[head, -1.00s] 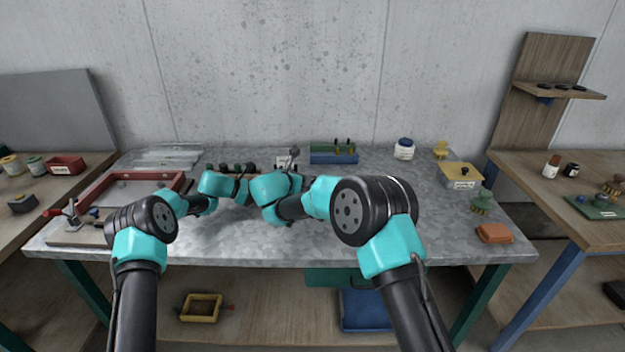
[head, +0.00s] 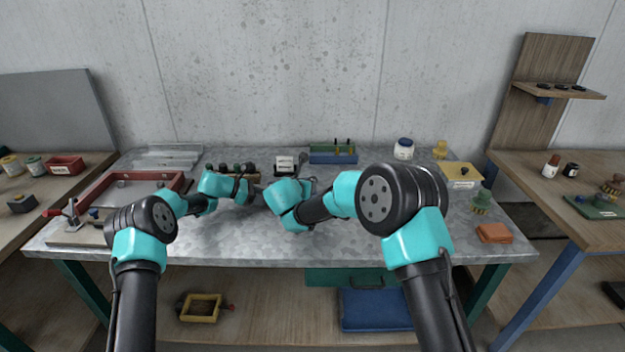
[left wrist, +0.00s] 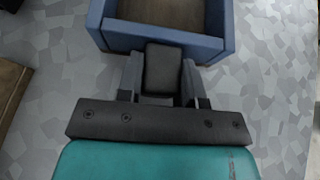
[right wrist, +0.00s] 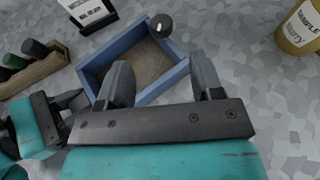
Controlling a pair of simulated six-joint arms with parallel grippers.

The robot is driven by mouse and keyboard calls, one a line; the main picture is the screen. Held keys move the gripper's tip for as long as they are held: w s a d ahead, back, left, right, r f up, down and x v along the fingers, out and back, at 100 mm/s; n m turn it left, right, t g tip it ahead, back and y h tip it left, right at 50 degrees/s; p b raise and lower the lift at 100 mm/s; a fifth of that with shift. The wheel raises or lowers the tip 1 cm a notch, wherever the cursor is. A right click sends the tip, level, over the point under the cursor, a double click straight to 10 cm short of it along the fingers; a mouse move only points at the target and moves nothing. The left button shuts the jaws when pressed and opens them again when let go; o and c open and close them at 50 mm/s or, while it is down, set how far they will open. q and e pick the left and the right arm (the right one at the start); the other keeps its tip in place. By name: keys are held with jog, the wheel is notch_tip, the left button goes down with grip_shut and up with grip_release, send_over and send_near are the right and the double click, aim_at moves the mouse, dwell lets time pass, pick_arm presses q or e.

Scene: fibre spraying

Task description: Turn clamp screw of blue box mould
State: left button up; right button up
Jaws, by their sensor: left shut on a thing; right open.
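The blue box mould (right wrist: 180,72), an open frame with a brown inside, lies on the grey bench. A black round knob (right wrist: 160,26), apparently the clamp screw, is at its far corner in the right wrist view. In the left wrist view the mould's blue wall (left wrist: 165,40) is at the top. My left gripper (left wrist: 160,75) is shut on a dark block (left wrist: 163,68) against that wall. My right gripper (right wrist: 155,80) is open and empty, over the mould's near side, apart from the knob. In the head view my arms mostly hide the mould.
A white label card (head: 285,163) stands behind the mould. A wooden rack (right wrist: 35,70) with dark-capped items is to the left in the right wrist view, and a yellow labelled container (right wrist: 298,28) to the right.

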aim_at(312, 178)
jog(key=x, duration=1)
jog(key=shift+w+d, duration=0.1)
jog(key=shift+w, duration=0.1)
jog(key=c, duration=0.9)
jog(key=shift+w+m+h, duration=0.1)
jog(key=shift+m+h, duration=0.6)
jog(key=shift+m, duration=0.1)
jog(key=shift+m+g+h, duration=1.1)
jog(key=shift+m+h, duration=0.4)
jog(key=shift+h, duration=0.2)
